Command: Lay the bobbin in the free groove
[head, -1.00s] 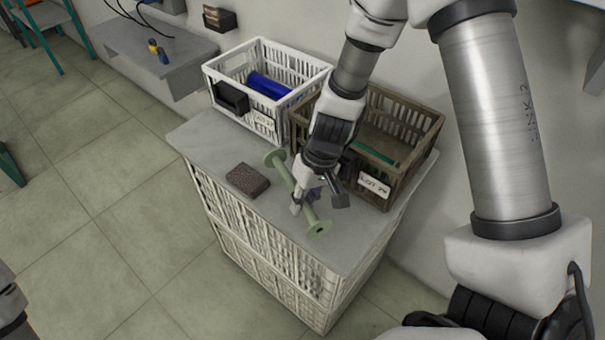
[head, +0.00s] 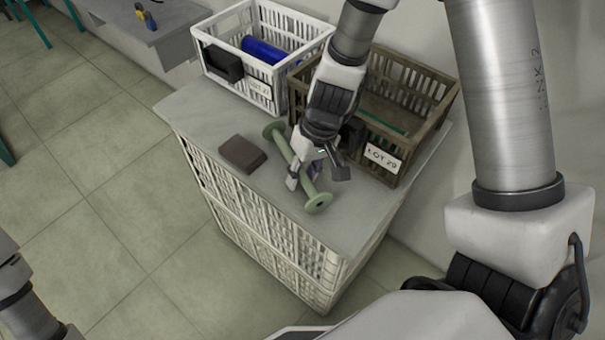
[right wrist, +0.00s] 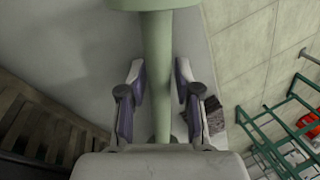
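The bobbin (head: 297,161), a pale green spool with a round flange at each end, lies aslant on the grey top of the crate stand. My right gripper (head: 302,179) is low over it, with a finger on each side of its shaft. In the right wrist view the bobbin's shaft (right wrist: 157,85) runs between the two fingers of the right gripper (right wrist: 158,88); narrow gaps show, so the gripper looks open around it. No free groove can be made out. Only part of my left arm shows at the lower left; its gripper is out of view.
A dark brown block (head: 242,154) lies left of the bobbin on the grey top (head: 195,118). Behind stand a white crate (head: 211,82) with a blue cylinder (head: 264,50) and a brown crate (head: 432,120) labelled LOT. A grey wall shelf (head: 165,38) is at the upper left.

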